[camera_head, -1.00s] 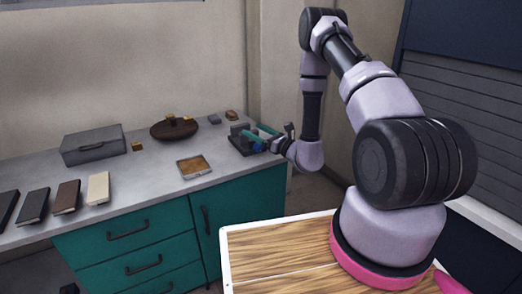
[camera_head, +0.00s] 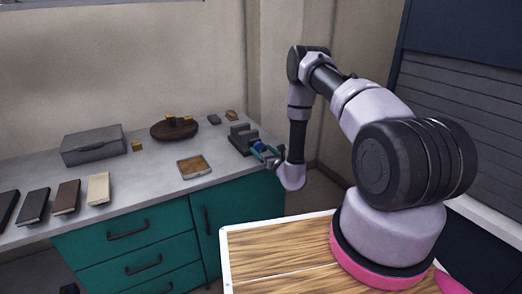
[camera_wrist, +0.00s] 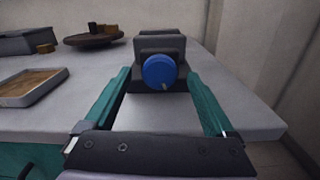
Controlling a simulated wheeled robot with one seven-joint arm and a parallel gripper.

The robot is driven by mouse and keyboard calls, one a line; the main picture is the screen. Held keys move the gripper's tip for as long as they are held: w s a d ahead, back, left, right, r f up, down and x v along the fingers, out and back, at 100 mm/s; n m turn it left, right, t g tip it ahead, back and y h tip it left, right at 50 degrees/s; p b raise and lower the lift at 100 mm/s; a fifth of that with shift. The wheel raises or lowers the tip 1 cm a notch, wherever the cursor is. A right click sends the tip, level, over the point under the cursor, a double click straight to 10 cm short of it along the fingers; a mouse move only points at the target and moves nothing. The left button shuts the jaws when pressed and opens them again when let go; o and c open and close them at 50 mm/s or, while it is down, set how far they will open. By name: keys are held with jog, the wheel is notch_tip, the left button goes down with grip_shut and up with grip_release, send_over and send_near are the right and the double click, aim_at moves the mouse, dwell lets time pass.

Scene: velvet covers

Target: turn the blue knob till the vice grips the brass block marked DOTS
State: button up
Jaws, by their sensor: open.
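The dark grey vice (camera_head: 240,135) stands at the right end of the counter. In the wrist view the vice (camera_wrist: 160,43) is straight ahead, with its round blue knob (camera_wrist: 160,71) facing me. My gripper (camera_wrist: 158,75) is open, its teal fingers on the left and right of the knob, with gaps visible on both sides. In the head view my gripper (camera_head: 264,152) is at the vice's near right end. No block shows clearly in the vice jaws. Small brass blocks sit on the dark round stand (camera_head: 160,132), and one brass block (camera_head: 137,145) is on the counter; their markings are unreadable.
A shallow tray (camera_head: 194,175) lies left of the vice. A grey box (camera_head: 93,153) stands farther left, and several books lie at the counter's left front. Small items, one dark and one brownish, lie behind the vice. The wall is close behind. Counter near the tray is bare.

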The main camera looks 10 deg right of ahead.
jog(key=shift+w+a, duration=0.2)
jog(key=shift+w, duration=0.5)
jog(key=c, duration=1.4)
jog(key=shift+o, duration=0.2)
jog(key=m, duration=0.3)
jog(key=shift+d, duration=0.1)
jog(key=m, duration=0.3)
jog(key=shift+m, duration=0.3)
jog(key=m, duration=0.5)
jog(key=shift+f, duration=0.1)
jog(key=shift+m, duration=0.4)
